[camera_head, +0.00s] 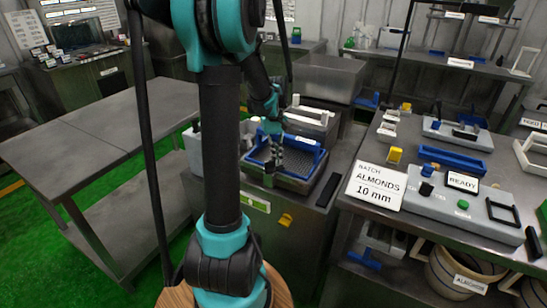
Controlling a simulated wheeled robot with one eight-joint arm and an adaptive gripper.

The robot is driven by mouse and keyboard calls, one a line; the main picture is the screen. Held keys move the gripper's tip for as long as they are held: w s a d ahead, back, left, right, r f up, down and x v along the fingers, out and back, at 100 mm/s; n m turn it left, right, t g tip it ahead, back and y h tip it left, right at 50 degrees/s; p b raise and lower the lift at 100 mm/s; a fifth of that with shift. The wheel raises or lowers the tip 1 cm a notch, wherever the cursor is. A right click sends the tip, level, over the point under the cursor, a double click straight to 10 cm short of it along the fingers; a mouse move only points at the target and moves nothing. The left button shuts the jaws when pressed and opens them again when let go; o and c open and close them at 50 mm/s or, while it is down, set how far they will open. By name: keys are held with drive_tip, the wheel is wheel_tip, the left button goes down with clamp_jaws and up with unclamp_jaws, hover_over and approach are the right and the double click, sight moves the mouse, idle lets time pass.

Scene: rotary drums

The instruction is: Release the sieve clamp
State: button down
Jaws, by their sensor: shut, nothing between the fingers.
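The sieve (313,160) is a blue-framed tray with a dark mesh, seated on a grey metal machine (310,201) in the middle of the view. My gripper (269,178) reaches down over the left part of the sieve, its fingertips near the front blue edge. It is shut and holds nothing. I cannot tell whether it touches the frame. A yellow tab (286,219) shows on the machine's front, below the sieve. I cannot make out for certain which part is the sieve clamp; my arm and gripper hide some of the sieve's left side.
A white sign (376,186) reads "BATCH ALMONDS 10 mm". A grey control box (465,208) with a green button and a "READY" label stands on the right bench. A metal bin (331,77) is behind the sieve. A bare metal table (90,135) stands left, with green floor around it.

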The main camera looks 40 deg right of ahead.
sight(283, 168)
drive_tip(key=m, duration=0.2)
drive_tip(key=s+m, duration=0.1)
drive_tip(key=s+m+y, duration=0.1)
drive_tip(key=m, duration=0.1)
drive_tip(key=shift+s+m+t, duration=0.25)
drive_tip(key=shift+m+t, duration=0.05)
drive_tip(key=shift+t, duration=0.1)
drive_tip(key=m, duration=0.1)
drive_tip(key=s+m, duration=0.1)
drive_tip(key=shift+a+m+t, duration=0.2)
drive_tip(key=shift+m+t, duration=0.1)
drive_tip(key=shift+m, duration=0.1)
drive_tip(key=shift+s+a, duration=0.1)
drive_tip(key=shift+s, duration=0.15)
